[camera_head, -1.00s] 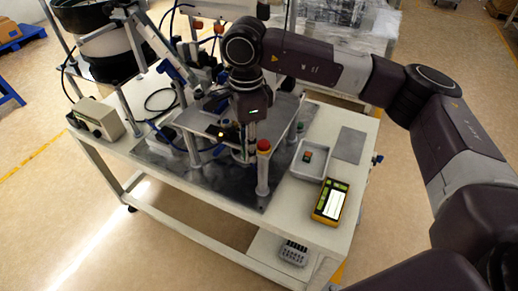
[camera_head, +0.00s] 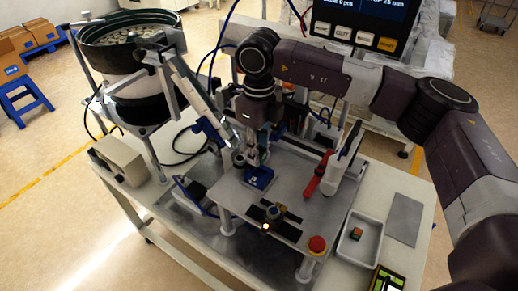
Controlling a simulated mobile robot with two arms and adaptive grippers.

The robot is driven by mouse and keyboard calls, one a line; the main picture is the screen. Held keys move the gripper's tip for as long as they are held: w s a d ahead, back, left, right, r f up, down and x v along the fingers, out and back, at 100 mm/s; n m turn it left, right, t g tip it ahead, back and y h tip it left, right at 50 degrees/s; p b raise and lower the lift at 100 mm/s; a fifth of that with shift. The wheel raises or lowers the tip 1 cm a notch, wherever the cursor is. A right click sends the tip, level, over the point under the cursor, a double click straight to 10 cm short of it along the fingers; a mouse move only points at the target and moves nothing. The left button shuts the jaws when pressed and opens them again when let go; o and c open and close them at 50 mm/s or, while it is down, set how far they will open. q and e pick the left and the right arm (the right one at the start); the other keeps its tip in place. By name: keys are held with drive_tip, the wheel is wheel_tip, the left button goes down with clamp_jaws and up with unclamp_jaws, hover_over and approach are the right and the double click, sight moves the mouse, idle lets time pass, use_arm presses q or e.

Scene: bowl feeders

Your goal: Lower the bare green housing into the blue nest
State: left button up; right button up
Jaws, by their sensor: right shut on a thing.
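The blue nest (camera_head: 259,178) is a small blue block on the grey fixture plate, near the picture's centre. My right gripper (camera_head: 254,158) points down directly above the nest, its fingers close over it. It is shut on the green housing, which is small and mostly hidden between the fingers, with only a hint of green showing. I cannot tell whether the housing touches the nest. My left gripper is not in view.
A red-handled toggle clamp (camera_head: 318,182) stands right of the nest. A red button (camera_head: 317,244) sits at the plate's front right corner. A white tray (camera_head: 376,247) holds a small green and orange part. A bowl feeder (camera_head: 132,50) and its sloping track are at left.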

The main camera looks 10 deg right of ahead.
drive_tip(key=shift+s+f, duration=0.1)
drive_tip(key=shift+f, duration=0.7)
drive_tip(key=shift+w+f+b, duration=0.25)
drive_tip(key=shift+f+b, duration=0.2)
drive_tip(key=shift+f, duration=0.8)
drive_tip(key=shift+f+b, duration=0.25)
drive_tip(key=shift+b, duration=0.3)
drive_tip(key=shift+f, duration=0.15)
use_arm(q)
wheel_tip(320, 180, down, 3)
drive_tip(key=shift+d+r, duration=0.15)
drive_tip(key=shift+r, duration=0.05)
